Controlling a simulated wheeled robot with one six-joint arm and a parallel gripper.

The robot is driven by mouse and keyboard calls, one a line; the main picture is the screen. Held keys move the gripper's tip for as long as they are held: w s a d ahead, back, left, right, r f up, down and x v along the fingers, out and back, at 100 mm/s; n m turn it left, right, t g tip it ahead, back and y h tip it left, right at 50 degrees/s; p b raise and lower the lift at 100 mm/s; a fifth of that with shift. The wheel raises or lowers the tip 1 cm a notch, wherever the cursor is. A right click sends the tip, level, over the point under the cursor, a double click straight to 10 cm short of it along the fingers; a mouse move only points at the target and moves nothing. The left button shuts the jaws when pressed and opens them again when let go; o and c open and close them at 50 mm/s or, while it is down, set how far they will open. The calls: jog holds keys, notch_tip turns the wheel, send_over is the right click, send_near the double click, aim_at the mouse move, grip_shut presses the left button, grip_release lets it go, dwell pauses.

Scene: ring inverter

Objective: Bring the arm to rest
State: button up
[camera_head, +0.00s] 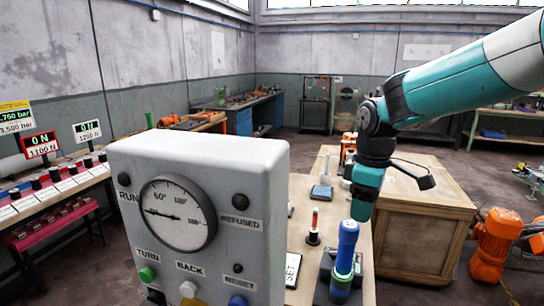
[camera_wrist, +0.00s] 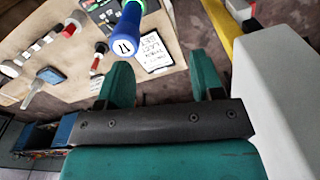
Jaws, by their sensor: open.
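My arm (camera_head: 460,75) comes in from the upper right in the head view, bent at a dark joint, with its end pointing down. My gripper (camera_head: 362,208) hangs just above and right of a blue-handled tool (camera_head: 346,250) that stands upright on the table. In the wrist view my gripper (camera_wrist: 163,78) shows two teal fingers spread apart with nothing between them. The blue handle (camera_wrist: 125,30), marked 17, shows beyond the fingertips, near the left finger. I cannot tell the exact gap between handle and fingers.
A grey control box (camera_head: 215,165) with a gauge and buttons stands close in front, left of the tool. A wooden crate (camera_head: 425,225) is behind the gripper at right. A printed card (camera_wrist: 152,48) lies near the tool. Orange machines (camera_head: 495,245) stand on the floor at far right.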

jog(key=s+a+f+m+y+b, duration=0.1)
jog(key=s+f+b, duration=0.1)
jog(key=s, duration=0.7)
jog(key=s+a+f+m+y+b, duration=0.1)
jog(key=s+f+m+b, duration=0.1)
jog(key=s, duration=0.7)
jog(key=s+a+f+m+y+b, duration=0.1)
jog(key=s+b, duration=0.3)
jog(key=s, duration=0.6)
jog(key=shift+a+f+m+y+b, duration=0.35)
jog(key=shift+a+f+m, duration=0.2)
jog(key=shift+f, duration=0.25)
